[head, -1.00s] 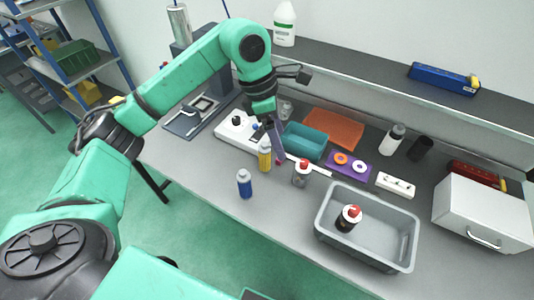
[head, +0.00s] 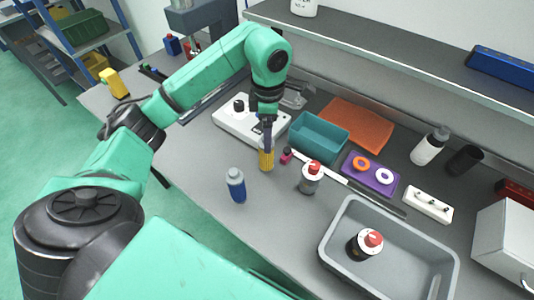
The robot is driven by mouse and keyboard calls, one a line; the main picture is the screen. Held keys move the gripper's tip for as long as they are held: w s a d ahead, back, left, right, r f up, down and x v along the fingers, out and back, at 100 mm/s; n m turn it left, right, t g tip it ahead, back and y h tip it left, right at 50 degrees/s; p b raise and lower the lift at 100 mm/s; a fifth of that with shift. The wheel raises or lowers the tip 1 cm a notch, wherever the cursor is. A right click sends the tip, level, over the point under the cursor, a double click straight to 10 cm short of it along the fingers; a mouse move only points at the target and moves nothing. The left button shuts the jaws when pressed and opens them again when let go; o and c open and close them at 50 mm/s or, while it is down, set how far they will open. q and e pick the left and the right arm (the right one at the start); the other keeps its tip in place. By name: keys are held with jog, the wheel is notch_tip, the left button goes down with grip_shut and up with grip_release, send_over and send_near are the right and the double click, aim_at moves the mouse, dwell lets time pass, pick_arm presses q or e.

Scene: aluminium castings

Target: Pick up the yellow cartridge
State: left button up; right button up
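The yellow cartridge (head: 266,160) stands upright on the grey bench, with its top hidden behind my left gripper's finger. My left gripper (head: 267,144) points straight down at the cartridge's upper end, with a dark finger overlapping it. The fingers are seen edge-on, so I cannot tell whether they are apart or closed on the cartridge. My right gripper is out of view.
A blue bottle (head: 237,187) and a red-capped container (head: 310,178) stand nearby; a small pink item (head: 286,155) is close to the cartridge. Behind are a white device (head: 232,124) and a teal bin (head: 318,144). A grey tray (head: 440,285) holds another red-capped container.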

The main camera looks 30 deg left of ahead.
pick_arm(q)
notch_tip(320, 180, down, 6)
jog(key=p, duration=0.3)
jog(key=shift+s+a+f, duration=0.1)
jog(key=shift+f, duration=0.45)
grip_shut()
jog(key=shift+r, duration=0.1)
